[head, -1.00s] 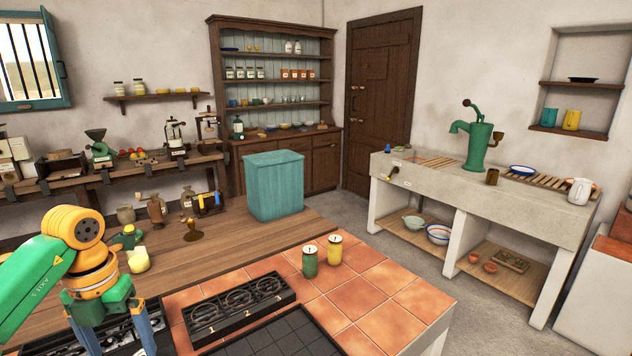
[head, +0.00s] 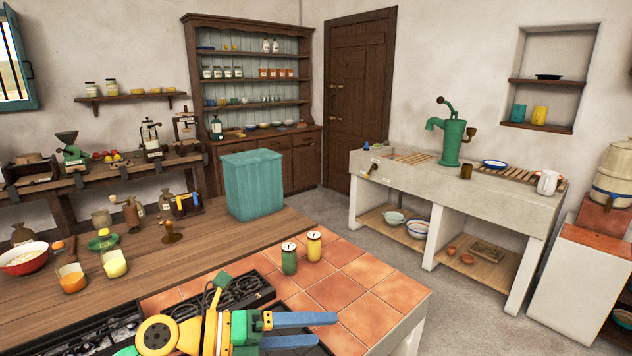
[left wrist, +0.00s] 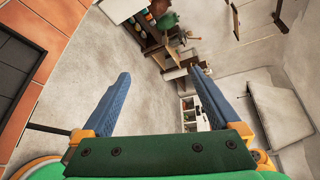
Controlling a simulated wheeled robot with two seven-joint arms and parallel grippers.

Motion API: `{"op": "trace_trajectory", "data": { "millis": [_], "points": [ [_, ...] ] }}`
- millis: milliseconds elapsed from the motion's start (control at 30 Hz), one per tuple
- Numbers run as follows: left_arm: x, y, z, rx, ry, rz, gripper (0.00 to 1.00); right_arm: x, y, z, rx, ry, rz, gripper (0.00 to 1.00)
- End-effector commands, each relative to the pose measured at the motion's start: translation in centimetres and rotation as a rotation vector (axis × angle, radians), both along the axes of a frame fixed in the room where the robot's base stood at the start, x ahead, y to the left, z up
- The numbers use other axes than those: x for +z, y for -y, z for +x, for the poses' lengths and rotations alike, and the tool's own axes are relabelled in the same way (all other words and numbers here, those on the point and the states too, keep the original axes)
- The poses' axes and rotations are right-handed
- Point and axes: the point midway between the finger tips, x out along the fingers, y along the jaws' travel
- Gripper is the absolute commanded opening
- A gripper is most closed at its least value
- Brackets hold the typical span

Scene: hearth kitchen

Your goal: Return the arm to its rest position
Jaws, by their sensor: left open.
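My left gripper (head: 303,331) is at the bottom of the head view, over the tiled counter end, with its blue fingers pointing right. In the left wrist view its two fingers (left wrist: 160,98) are spread apart with nothing between them. Beyond them are the floor and distant furniture. The left arm's green and yellow wrist covers part of the black burner grate (head: 240,298). My right gripper is in neither view.
A teal box (head: 253,185) stands on the wooden counter. Glasses (head: 114,263) and a bowl (head: 23,260) are at left. Floor is clear toward the stone sink (head: 440,185).

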Motion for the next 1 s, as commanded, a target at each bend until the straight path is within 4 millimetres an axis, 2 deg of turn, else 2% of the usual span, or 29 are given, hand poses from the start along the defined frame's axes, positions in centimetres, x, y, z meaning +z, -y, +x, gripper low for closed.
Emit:
{"op": "trace_trajectory", "data": {
  "millis": [33,67,100,133,167,200,233,300,400,500,600,700,867,900,1000],
  "points": [
    [2.5,2.0,-0.4,0.070,-0.042,-0.269,0.96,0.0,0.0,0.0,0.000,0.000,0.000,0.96],
    [4.3,1.9,0.0,0.151,-0.083,-0.441,0.96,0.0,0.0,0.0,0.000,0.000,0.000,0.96],
    [5.8,0.6,1.0,0.291,-0.161,-0.654,0.96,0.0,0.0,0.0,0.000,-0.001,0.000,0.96],
    [6.0,-1.1,1.9,0.413,-0.236,-0.796,0.96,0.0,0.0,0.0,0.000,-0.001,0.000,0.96],
    [5.4,-3.3,2.7,0.550,-0.325,-0.922,0.96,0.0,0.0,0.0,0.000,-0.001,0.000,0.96],
    [3.1,-6.5,3.5,0.752,-0.462,-1.056,0.96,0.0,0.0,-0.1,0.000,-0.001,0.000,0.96],
    [0.7,-8.8,3.5,0.901,-0.566,-1.126,0.96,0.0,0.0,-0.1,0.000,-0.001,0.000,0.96],
    [-5.1,-12.5,2.2,1.192,-0.781,-1.203,0.96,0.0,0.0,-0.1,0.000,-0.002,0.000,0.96],
    [-12.0,-15.1,-1.6,1.496,-1.032,-1.199,0.96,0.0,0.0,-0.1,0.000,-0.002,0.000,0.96],
    [-16.7,-16.1,-6.0,1.712,-1.228,-1.142,0.96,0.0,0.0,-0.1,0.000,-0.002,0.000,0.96],
    [-20.0,-16.3,-10.5,1.879,-1.397,-1.058,0.96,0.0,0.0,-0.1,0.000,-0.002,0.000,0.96],
    [-22.2,-16.2,-14.9,2.012,-1.544,-0.959,0.96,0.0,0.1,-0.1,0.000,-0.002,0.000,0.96],
    [-24.2,-15.5,-21.9,2.186,-1.762,-0.770,0.96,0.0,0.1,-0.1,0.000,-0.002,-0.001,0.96],
    [-26.4,-15.5,-21.3,2.189,-1.757,-0.763,0.96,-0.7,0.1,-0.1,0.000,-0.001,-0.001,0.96],
    [-30.5,-15.4,-20.9,2.203,-1.761,-0.742,0.96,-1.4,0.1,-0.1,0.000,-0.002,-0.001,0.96]
  ]
}}
